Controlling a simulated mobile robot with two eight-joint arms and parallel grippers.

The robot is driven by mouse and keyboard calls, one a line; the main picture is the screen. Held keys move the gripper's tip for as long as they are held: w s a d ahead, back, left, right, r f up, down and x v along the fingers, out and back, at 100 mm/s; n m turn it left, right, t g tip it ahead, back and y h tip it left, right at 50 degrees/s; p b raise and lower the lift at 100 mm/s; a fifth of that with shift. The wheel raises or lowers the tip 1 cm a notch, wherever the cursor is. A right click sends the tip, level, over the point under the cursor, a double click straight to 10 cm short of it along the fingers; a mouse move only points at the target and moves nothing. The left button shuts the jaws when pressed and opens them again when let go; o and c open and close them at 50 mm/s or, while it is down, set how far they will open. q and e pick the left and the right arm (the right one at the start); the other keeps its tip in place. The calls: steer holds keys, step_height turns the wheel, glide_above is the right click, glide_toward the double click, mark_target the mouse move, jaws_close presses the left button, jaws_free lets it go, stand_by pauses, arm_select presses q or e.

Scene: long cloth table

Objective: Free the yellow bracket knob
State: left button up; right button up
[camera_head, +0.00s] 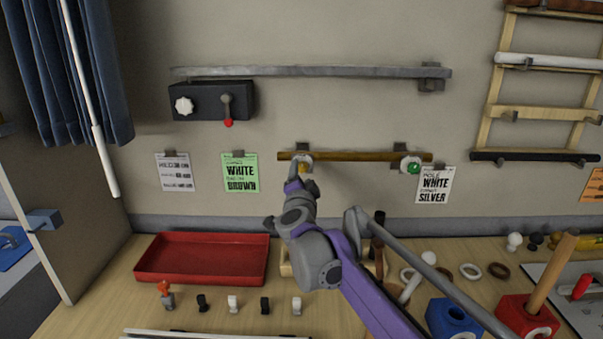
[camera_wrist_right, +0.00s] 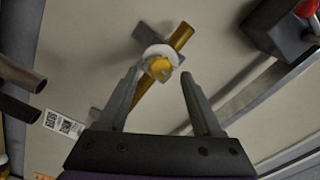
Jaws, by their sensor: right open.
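The yellow bracket knob (camera_head: 307,168) is on the left bracket of a brown rod (camera_head: 350,156) on the wall, partly hidden by my right gripper (camera_head: 297,172). In the right wrist view the yellow knob (camera_wrist_right: 160,68) sits on a white round collar (camera_wrist_right: 157,52), with the brown-gold rod (camera_wrist_right: 181,36) passing behind it. My right gripper (camera_wrist_right: 160,75) is open there. Its fingers are on either side of the knob's line, and I see no finger touching it. My left gripper is not in view.
A green knob (camera_head: 413,168) is on the rod's right bracket. A silver rail (camera_head: 320,71) and a dark box (camera_head: 211,100) with a red-tipped lever (camera_head: 228,122) are above. Below, the table holds a red tray (camera_head: 203,257) and a blue block (camera_head: 452,318).

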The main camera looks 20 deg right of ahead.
steer(key=v, duration=0.7)
steer(key=shift+s, duration=0.3)
steer(key=shift+a+r, duration=0.1)
steer(key=shift+a, duration=0.05)
steer(key=s+a+f+n+g+y+p, duration=0.2)
steer(key=s+a+f+n+g+y, duration=0.3)
steer(key=s+f+n+y, duration=0.55)
steer(key=s+d+f+n+g+h+p, duration=0.1)
steer(key=s+d+f+n+g+h, duration=0.1)
steer(key=s+f, duration=0.6)
steer(key=s+d+f+n+g+h+p, duration=0.1)
steer(key=s+d+f+n+g+h, duration=0.1)
steer(key=s+f, duration=0.7)
steer(key=s+d+g+h, duration=0.1)
steer(key=s+d+g, duration=0.1)
steer(key=s, duration=0.5)
steer(key=shift+s+f+g+p, duration=0.2)
steer(key=shift+s+g+p, duration=0.1)
steer(key=shift+g, duration=0.2)
